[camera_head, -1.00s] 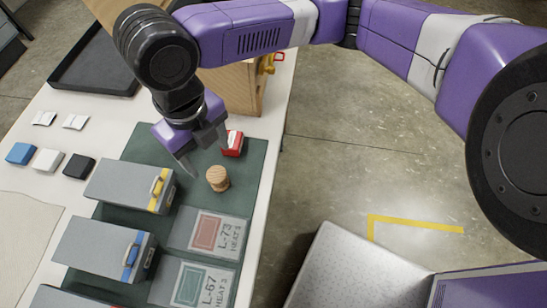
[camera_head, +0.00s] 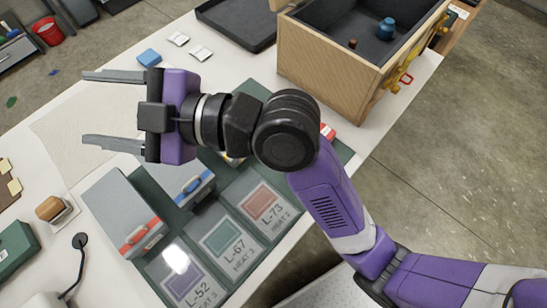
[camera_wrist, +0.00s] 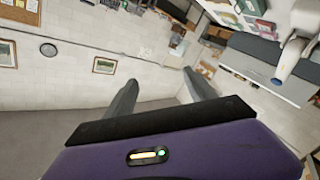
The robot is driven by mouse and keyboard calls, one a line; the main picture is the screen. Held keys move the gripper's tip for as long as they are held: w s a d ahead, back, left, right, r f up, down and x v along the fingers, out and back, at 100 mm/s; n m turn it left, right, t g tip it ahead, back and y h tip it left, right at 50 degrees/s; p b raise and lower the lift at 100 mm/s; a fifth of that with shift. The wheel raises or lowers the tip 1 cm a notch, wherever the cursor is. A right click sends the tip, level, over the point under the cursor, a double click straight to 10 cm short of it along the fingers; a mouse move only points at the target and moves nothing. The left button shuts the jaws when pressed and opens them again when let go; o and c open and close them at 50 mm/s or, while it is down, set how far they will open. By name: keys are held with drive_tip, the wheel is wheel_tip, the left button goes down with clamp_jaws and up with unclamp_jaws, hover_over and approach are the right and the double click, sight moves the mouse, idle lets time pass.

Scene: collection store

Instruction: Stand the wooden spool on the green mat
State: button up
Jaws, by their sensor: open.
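The green mat (camera_head: 343,151) lies on the white table, with card-like labelled panels and latched grey boxes on it. The wooden spool does not show now; in the earlier head view it stood upright on the mat near the red box, a place my arm now covers. My gripper (camera_head: 85,108) is open and empty, its fingers pointing left above the table, well left of that place. In the wrist view, its open fingers (camera_wrist: 161,95) have only walls and distant furniture beyond them.
A wooden crate (camera_head: 325,62) stands at the back right, with a blue item (camera_head: 386,28) inside. A black tray (camera_head: 236,22) lies behind. The grey box with a red latch (camera_head: 122,215) is at the front left. A brown-topped object (camera_head: 50,208) sits farther left.

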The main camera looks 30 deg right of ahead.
drive_tip(key=s+d+f+m+t+h, duration=0.3)
drive_tip(key=s+d+f+m+h, duration=0.25)
drive_tip(key=d+f+m, duration=0.3)
drive_tip(key=s+d+f+m+t+h, duration=0.2)
drive_tip(key=s+d+f+m+h, duration=0.4)
drive_tip(key=m, duration=0.3)
drive_tip(key=s+d+f+h, duration=0.1)
drive_tip(key=s+d+f, duration=0.1)
drive_tip(key=s+d, duration=0.4)
drive_tip(key=s+d+f+g+h, duration=0.1)
drive_tip(key=s+d+f, duration=0.1)
drive_tip(key=s+d, duration=0.4)
drive_tip(key=s, duration=0.5)
drive_tip(key=shift+s+f, duration=0.2)
drive_tip(key=shift+s, duration=0.15)
drive_tip(key=shift+d+r, duration=0.1)
